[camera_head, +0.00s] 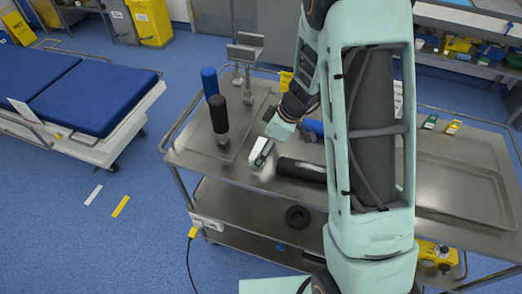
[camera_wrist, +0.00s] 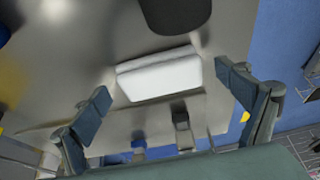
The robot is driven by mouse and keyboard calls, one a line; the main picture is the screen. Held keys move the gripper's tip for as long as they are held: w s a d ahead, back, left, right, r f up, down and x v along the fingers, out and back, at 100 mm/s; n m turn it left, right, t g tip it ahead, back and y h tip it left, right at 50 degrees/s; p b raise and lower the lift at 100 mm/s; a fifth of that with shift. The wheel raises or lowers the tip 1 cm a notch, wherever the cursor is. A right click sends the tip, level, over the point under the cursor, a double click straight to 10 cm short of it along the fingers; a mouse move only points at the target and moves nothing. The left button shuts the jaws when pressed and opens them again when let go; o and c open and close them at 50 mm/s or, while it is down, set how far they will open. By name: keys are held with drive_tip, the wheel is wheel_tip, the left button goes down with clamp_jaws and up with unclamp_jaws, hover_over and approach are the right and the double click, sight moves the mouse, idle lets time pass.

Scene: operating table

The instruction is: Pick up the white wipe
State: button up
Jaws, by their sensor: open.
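The white wipe (camera_wrist: 160,76) is a pale, flat-sided block lying on the steel table surface in the wrist view. My gripper (camera_wrist: 163,82) is open, with its two dark fingers spread to the left and right of the wipe. The wipe appears between the fingertips, and no contact is visible. In the head view my arm reaches down to the left part of the steel cart (camera_head: 230,175). A pale piece shows at the gripper's end there, but I cannot clearly separate wipe from fingers.
A dark cylinder (camera_head: 302,169) lies right of my gripper. A black bottle (camera_head: 218,114) and a blue bottle (camera_head: 210,82) stand left and behind. A tray (camera_head: 455,190) lies at the right. My arm hides the cart's middle. A blue bed (camera_head: 90,95) stands left.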

drive_tip(key=c, duration=1)
drive_tip(key=shift+c, duration=0.2)
drive_tip(key=shift+r, duration=0.15)
drive_tip(key=shift+r, duration=0.25)
wheel_tip(320, 180, up, 2)
drive_tip(key=shift+r+p, duration=0.1)
drive_tip(key=shift+p, duration=0.2)
drive_tip(key=s+r, duration=0.1)
drive_tip(key=r, duration=0.1)
drive_tip(key=s+r+p, duration=0.1)
drive_tip(key=s+r, duration=0.2)
drive_tip(key=r, duration=0.1)
drive_tip(key=shift+s+r, duration=0.1)
drive_tip(key=shift+s, duration=0.3)
drive_tip(key=s+r, duration=0.3)
drive_tip(key=s, duration=0.6)
drive_tip(key=shift+s+d+r, duration=0.15)
drive_tip(key=shift+d+r, duration=0.05)
drive_tip(key=shift+r, duration=0.2)
